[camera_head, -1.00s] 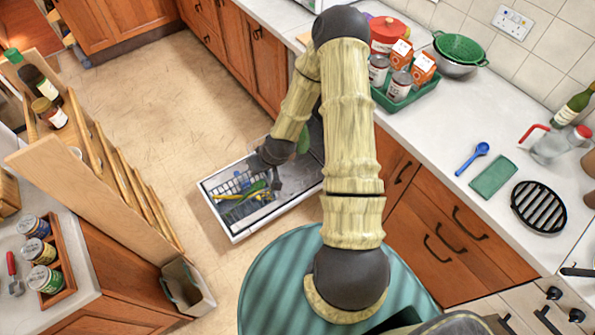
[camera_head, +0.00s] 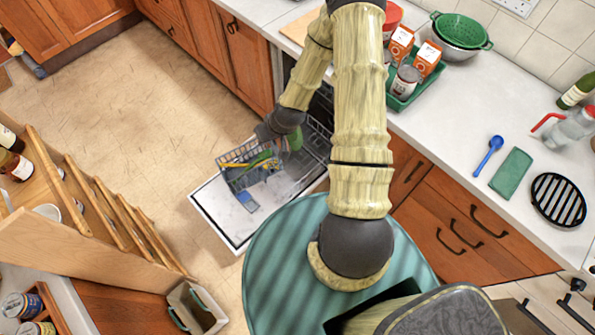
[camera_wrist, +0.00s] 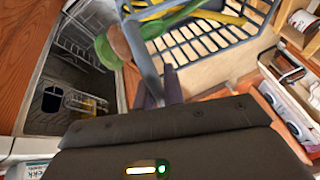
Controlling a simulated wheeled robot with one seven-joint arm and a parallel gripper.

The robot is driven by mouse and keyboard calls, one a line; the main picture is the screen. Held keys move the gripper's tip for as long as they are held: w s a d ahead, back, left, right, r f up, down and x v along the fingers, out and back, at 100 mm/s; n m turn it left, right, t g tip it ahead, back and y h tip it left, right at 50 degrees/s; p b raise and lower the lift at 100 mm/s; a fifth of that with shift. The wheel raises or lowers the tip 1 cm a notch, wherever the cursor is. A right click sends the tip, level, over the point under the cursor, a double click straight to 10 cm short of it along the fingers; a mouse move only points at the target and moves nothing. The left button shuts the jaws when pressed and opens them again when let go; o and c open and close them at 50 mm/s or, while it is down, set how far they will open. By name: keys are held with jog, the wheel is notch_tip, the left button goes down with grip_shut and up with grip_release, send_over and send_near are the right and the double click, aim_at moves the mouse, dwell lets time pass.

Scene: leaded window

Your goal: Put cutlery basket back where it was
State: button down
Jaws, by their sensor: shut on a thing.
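The cutlery basket (camera_head: 236,172) is a blue-grey slotted basket holding yellow, green and blue items. It shows over the white open dishwasher door (camera_head: 215,208) in the head view. My gripper (camera_wrist: 162,88) is shut on the basket's near side, and the basket (camera_wrist: 205,45) fills the upper middle of the wrist view, looking tilted there. The wrist hides part of the basket in the head view, and whether it touches the door cannot be told. The dishwasher's wire rack (camera_head: 318,125) is to the right of the basket, partly behind my arm; its interior (camera_wrist: 65,75) shows at the wrist view's left.
A wooden divider with slats (camera_head: 115,215) stands at left. Wooden drawer fronts (camera_head: 455,230) and the white counter (camera_head: 455,130) flank my arm at right. Open floor (camera_head: 130,120) lies left of the door.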

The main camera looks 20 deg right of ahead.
jog(key=shift+w+d, duration=0.15)
jog(key=shift+w, duration=0.15)
